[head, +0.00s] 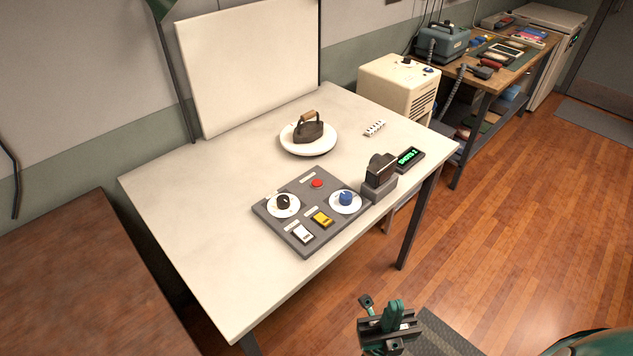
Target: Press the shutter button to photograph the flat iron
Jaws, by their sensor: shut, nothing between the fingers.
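In the head view, the flat iron (309,131), dark with a wooden handle, stands on a round white plate (313,152) on the white table. A grey control panel (277,238) lies nearer the front edge. It has a red button (317,183) near its back, a black knob (283,202), a blue knob (346,198), a white switch (302,233) and a yellow switch (322,218). A dark camera (380,170) stands on a grey block right of the panel. My gripper (366,302) is shut and empty, low in front of the table, apart from the panel.
A small display (410,158) with green text, seemingly "SHOTS 1", lies right of the camera. A white scale strip (375,128) lies behind it. A pale backdrop board (250,66) stands at the table's back. A brown table (75,275) is at left.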

